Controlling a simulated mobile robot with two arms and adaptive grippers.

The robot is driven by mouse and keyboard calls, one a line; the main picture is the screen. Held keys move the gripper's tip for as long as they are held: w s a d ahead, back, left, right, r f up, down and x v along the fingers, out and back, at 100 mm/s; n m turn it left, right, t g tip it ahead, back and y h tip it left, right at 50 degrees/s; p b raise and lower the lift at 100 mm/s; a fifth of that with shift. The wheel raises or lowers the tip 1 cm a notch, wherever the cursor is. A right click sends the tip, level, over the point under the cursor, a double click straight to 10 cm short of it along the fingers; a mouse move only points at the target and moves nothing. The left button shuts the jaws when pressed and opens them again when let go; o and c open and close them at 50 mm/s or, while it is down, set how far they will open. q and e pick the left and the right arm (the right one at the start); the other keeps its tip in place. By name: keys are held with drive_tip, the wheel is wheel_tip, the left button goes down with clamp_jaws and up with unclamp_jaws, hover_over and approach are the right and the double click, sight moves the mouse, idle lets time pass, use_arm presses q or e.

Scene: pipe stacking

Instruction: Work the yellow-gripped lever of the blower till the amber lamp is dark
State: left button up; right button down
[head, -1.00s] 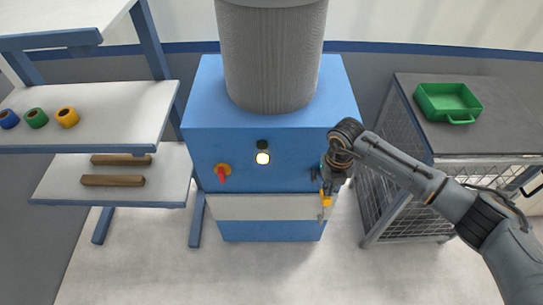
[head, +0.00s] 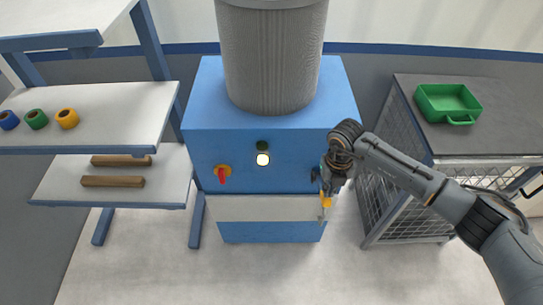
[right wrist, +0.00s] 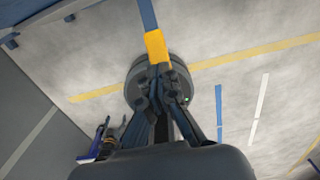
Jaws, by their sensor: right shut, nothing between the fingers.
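The blower is a blue cabinet (head: 225,140) with a grey ribbed cylinder on top. The lever's yellow grip (head: 326,202) points down at the panel's right side, and my right gripper partly hides the lever. My right gripper (head: 325,190) is shut and empty, just above the grip. In the right wrist view the yellow grip (right wrist: 156,48) lies right at the tips of the closed fingers (right wrist: 160,72); I cannot tell whether they touch. My left gripper is not in view.
Shelves at left hold tape rolls (head: 67,118) and wooden bars (head: 112,181). A green tray (head: 449,103) lies on the right-hand cage table (head: 500,135).

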drive_tip(key=shift+f, duration=0.1)
wheel_tip(320, 180, down, 10)
drive_tip(key=b, duration=0.8)
wheel_tip(320, 180, up, 10)
drive_tip(key=p, duration=0.7)
drive_tip(key=shift+r, duration=0.2)
drive_tip(key=shift+f, duration=0.1)
drive_tip(key=shift+f, duration=0.1)
